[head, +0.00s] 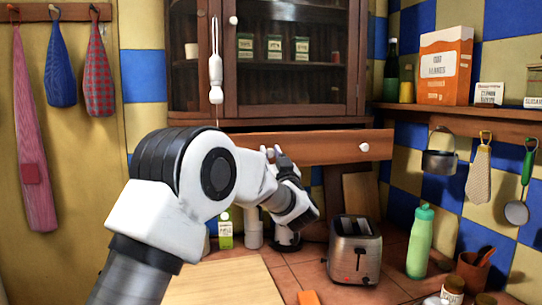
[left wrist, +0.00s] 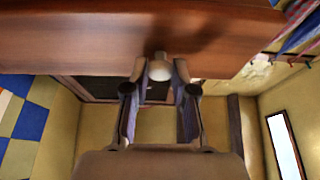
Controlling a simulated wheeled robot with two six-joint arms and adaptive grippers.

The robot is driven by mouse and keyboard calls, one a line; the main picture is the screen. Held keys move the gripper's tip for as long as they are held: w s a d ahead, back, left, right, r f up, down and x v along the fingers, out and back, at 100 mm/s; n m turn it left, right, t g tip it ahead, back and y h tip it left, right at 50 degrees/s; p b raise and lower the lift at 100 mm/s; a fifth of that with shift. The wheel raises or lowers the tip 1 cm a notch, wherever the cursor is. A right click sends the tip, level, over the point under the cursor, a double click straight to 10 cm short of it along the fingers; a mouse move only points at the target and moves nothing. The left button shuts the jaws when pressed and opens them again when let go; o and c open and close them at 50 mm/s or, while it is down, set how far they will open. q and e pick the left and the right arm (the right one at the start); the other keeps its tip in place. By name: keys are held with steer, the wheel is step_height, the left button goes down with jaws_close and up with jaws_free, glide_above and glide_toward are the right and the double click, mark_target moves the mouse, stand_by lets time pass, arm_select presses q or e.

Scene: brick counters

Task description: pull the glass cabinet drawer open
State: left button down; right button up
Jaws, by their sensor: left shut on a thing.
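The glass cabinet (head: 290,75) hangs on the back wall in the head view. Its wooden drawer front (head: 325,147) sits below the glass doors and seems to stand forward of the cabinet, with a dark strip above it. A white knob (head: 364,147) shows near its right end. My left gripper (head: 272,152) is at the drawer's other knob, which it hides in the head view. In the left wrist view, that pale round knob (left wrist: 160,68) sits between the fingertips of my left gripper (left wrist: 160,75), against the drawer's wood. My right gripper is not in view.
Below the drawer, the counter holds a toaster (head: 355,250), a green bottle (head: 420,242) and a small carton (head: 225,230). A cutting board (head: 225,285) lies in front. A shelf (head: 470,112) runs along the right wall, with utensils hanging beneath it.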

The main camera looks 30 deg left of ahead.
arm_select(q)
steer(key=shift+f, duration=0.15)
steer(key=c, duration=1)
jaws_free()
steer(key=shift+w+a, duration=0.1)
steer(key=shift+w, duration=0.05)
steer(key=shift+o, duration=0.2)
steer(key=v, duration=1.2)
